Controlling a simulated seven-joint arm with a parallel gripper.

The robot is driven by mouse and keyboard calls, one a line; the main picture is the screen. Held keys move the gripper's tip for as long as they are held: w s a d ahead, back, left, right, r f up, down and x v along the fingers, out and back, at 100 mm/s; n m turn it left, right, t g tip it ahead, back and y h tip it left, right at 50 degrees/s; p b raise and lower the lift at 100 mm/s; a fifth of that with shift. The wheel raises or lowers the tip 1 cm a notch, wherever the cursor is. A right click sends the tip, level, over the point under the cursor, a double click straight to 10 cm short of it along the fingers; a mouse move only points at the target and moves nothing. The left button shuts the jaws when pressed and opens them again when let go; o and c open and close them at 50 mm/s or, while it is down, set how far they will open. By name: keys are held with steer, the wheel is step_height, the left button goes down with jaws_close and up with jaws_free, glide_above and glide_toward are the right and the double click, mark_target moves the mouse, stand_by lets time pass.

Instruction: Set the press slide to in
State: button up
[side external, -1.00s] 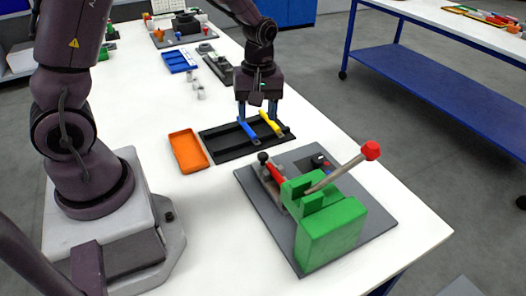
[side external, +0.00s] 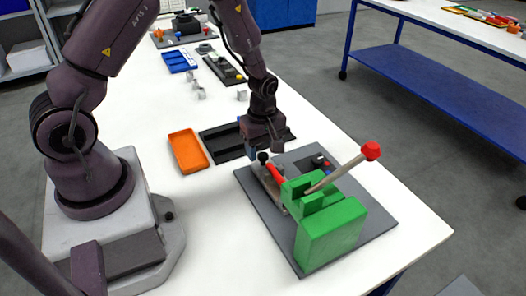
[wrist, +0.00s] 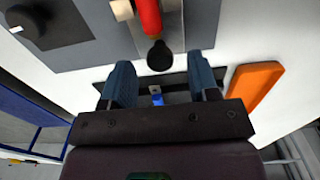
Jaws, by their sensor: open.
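The green press (side external: 330,232) stands on a grey base plate (side external: 375,225) at the front right of the table, with a tilted lever that has a red knob (side external: 371,150). Its slide has a red bar (side external: 276,172) ending in a black knob (side external: 263,157). In the wrist view the red bar (wrist: 149,18) and black knob (wrist: 160,58) point toward my gripper. My gripper (side external: 264,151) is open and low by the knob. In the wrist view the knob lies between the two blue fingers (wrist: 161,70), with gaps on both sides. I cannot tell its height against the fingertips.
An orange tray (side external: 188,152) and a black tray (side external: 222,143) lie just beyond the press plate; my arm partly hides the black one. Blue trays (side external: 178,61) and small grey parts lie further back. The table's right edge is close to the plate.

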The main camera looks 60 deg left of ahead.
steer(key=shift+f, duration=0.75)
jaws_close()
steer(key=shift+d, duration=1.4)
jaws_free()
step_height(320, 180, up, 13)
